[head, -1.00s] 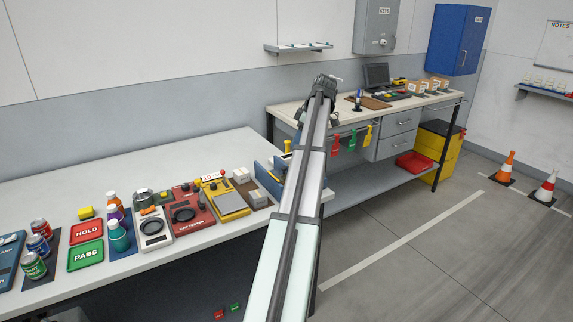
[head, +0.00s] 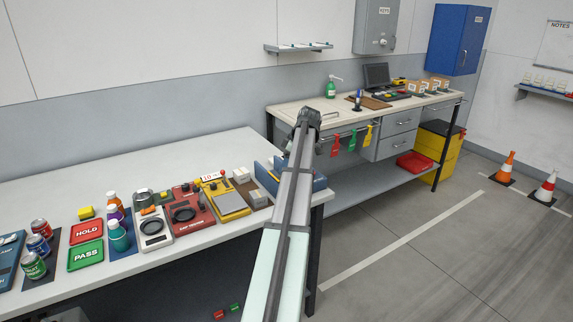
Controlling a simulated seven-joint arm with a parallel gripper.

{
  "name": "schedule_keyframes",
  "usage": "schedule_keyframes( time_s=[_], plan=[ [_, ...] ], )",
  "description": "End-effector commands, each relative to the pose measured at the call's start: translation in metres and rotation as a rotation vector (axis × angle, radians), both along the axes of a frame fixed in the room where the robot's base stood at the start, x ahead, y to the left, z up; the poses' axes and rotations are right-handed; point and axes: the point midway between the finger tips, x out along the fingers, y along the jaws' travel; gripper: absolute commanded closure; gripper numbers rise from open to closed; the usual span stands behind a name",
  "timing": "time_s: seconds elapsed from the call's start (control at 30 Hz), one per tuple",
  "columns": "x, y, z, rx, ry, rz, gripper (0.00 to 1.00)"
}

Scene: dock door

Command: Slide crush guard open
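A yellow device (head: 223,196) with a grey plate and a red knob stands on the near bench, with a small label behind it. I cannot make out for sure which part is the crush guard. A red tester (head: 188,210) with a dark round pad stands left of the yellow device. My gripper (head: 307,118) is at the far end of my arm, right of and beyond the yellow device, in front of the far bench. It is apart from the device. Its fingers are turned away and too small to tell open from shut.
The near bench (head: 130,165) is clear along its back. A blue holder (head: 270,178) is at its right end, partly behind my arm. Bottles, cans, a red HOLD pad (head: 87,231) and a green PASS pad (head: 86,255) are at left. A green pump bottle (head: 331,89) stands on the far bench.

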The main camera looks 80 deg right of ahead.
Motion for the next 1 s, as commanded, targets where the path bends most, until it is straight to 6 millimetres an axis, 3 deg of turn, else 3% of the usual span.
schedule_keyframes(
  time_s=[0.17, 0.7, 1.0],
  plan=[
    [0.0, 0.0, 0.0, 0.0, 0.0, 0.0, 0.5],
    [0.0001, 0.0001, 0.0001, 0.0, 0.0, 0.0, 1.0],
    [0.0, 0.0001, 0.0001, 0.0, 0.0, 0.0, 1.0]
  ],
)
